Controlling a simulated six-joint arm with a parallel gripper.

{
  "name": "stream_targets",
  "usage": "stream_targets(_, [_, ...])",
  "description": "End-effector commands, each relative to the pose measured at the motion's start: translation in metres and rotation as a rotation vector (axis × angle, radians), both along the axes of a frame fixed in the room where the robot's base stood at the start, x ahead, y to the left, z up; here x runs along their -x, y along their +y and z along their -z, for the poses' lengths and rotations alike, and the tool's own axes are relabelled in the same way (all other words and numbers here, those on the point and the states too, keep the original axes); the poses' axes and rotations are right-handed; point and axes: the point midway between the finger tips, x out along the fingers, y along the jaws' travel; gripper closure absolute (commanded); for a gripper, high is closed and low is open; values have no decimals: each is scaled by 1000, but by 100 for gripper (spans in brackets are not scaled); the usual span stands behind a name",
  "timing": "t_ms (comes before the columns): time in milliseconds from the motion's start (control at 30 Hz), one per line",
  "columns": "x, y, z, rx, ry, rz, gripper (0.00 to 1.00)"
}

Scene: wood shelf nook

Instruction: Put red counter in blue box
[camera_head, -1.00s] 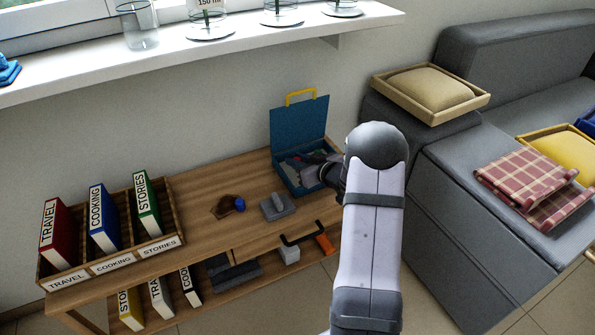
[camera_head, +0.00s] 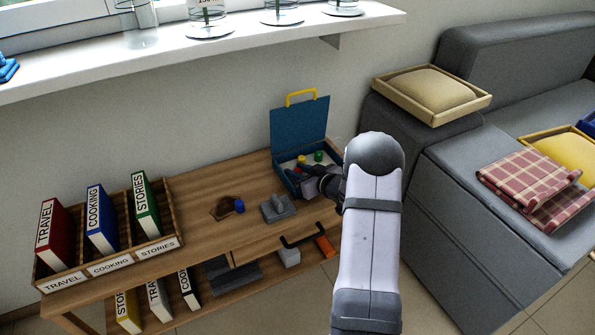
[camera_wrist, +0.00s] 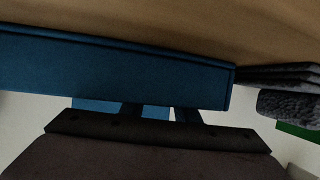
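The blue box (camera_head: 333,153) stands open at the right end of the wooden table, its lid (camera_head: 299,122) raised at the back. Inside it show a small yellow piece (camera_head: 302,160), a green piece (camera_head: 318,156) and a bit of red (camera_head: 297,170), perhaps the red counter, near my gripper. My gripper (camera_head: 305,182) is low at the box's front side; its tips are too small to read. In the wrist view a blue wall (camera_wrist: 110,75) crosses in front of my gripper (camera_wrist: 158,112) and hides the fingertips. I cannot tell whether it holds anything.
A grey block-like object (camera_head: 278,208) and a brown piece with a blue knob (camera_head: 228,206) lie left of the box. A book rack (camera_head: 150,250) fills the left end. The white shelf (camera_head: 200,50) overhangs behind.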

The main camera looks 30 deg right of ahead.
Motion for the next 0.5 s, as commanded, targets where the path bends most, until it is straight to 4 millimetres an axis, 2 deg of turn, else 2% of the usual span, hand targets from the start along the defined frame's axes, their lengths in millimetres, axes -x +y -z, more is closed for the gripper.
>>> stream_targets(300, [0, 0, -5, 1, -1, 0, 72])
stream_targets(500, [18, -4, -13, -1, 0, 3, 72])
